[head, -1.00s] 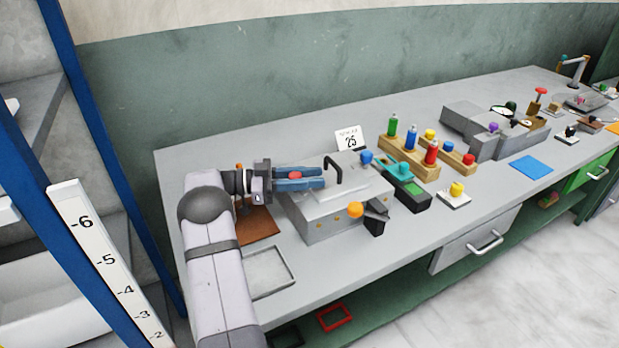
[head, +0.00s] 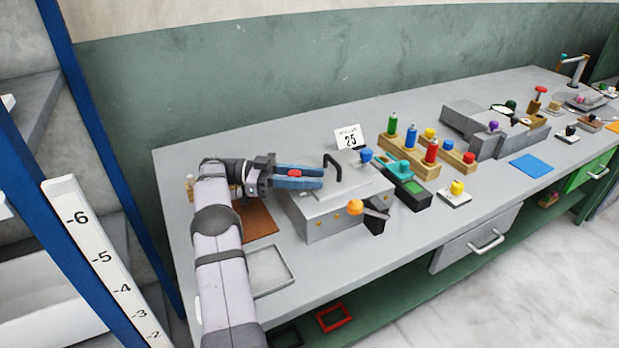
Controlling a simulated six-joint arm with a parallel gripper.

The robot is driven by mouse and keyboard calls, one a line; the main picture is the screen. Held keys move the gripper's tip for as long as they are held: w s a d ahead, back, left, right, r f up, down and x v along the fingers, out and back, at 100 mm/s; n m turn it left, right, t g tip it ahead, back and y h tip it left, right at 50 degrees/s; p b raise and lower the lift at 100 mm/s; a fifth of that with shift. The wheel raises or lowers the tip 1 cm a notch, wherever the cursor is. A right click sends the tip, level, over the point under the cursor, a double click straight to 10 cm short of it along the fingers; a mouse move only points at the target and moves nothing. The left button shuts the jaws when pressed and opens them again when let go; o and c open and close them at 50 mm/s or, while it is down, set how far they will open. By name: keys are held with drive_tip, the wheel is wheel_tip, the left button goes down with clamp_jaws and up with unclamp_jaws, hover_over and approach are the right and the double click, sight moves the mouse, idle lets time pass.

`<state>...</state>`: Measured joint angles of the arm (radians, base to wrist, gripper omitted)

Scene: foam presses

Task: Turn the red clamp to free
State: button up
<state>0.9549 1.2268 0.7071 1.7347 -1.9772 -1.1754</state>
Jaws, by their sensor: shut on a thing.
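A grey press box (head: 325,215) with a black arched handle (head: 333,170) on its lid stands on the bench. The small red clamp (head: 294,173) shows at the left end of the box, between the blue fingers of my gripper (head: 298,178). My gripper comes in from the left, its fingers pointing right, and is shut on the red clamp. The fingers hide most of the clamp, so I cannot tell its exact angle. An orange knob (head: 355,207) on a lever sits at the front of the box.
A brown mat (head: 258,222) and an empty grey tray (head: 268,271) lie left of the box. A "25" card (head: 349,138) stands behind it.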

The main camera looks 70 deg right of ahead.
drive_tip(key=shift+r, duration=0.1)
drive_tip(key=o, duration=1.1)
drive_tip(key=shift+c, duration=0.2)
wheel_tip(320, 180, up, 10)
drive_tip(key=shift+b, duration=0.3)
